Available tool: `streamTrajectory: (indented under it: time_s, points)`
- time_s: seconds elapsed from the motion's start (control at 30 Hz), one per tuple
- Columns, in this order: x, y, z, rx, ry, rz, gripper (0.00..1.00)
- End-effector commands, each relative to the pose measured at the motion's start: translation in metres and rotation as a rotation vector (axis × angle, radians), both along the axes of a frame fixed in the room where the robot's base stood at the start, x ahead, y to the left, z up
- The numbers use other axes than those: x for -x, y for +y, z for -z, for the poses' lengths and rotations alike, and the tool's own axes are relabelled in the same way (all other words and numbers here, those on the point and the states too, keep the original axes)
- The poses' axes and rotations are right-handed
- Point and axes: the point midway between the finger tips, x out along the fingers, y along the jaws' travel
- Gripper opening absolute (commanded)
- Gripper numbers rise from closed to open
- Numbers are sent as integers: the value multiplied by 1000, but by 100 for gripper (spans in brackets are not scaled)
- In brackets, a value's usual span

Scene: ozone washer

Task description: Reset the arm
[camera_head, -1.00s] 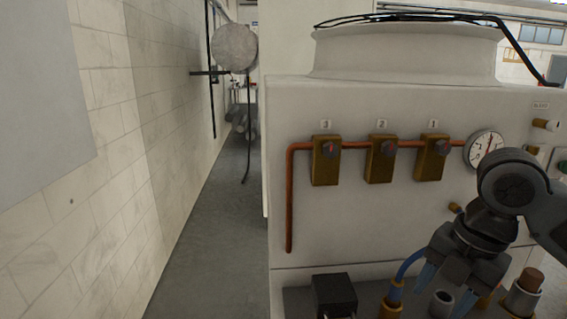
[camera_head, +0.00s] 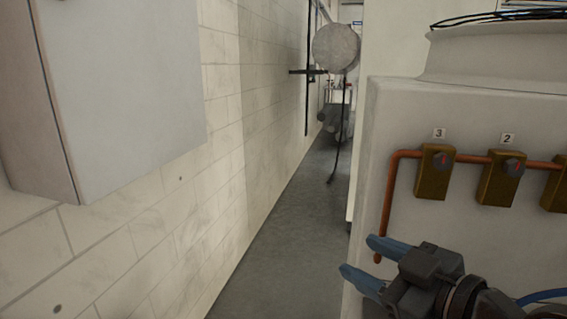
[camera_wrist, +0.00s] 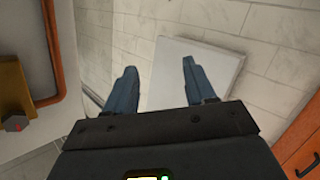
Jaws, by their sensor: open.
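My gripper (camera_head: 368,262) is at the lower right of the head view, in front of the washer's lower left side, with its blue fingers pointing left. The fingers are apart with nothing between them. In the wrist view my gripper (camera_wrist: 157,85) also shows open and empty, its fingers toward the tiled wall and a pale grey panel. The washer (camera_head: 455,110) is a large off-white cabinet at the right. Part of my arm is cut off at the bottom right edge.
Brass valve blocks labelled 3 (camera_head: 434,172) and 2 (camera_head: 502,180) sit on a copper pipe (camera_head: 388,215) close to my gripper. A grey wall box (camera_head: 140,100) is at the left on the tiled wall (camera_head: 200,220). A clear floor aisle (camera_head: 285,240) runs between.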

Motion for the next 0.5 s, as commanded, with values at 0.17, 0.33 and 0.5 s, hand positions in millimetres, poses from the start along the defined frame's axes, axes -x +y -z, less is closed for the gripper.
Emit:
streamTrajectory:
  time_s: [0.17,0.33,0.5]
  points:
    - [19,12,19,-239,35,157,55]
    - [50,11,50,-406,86,314,55]
    - [96,5,87,-510,140,463,55]
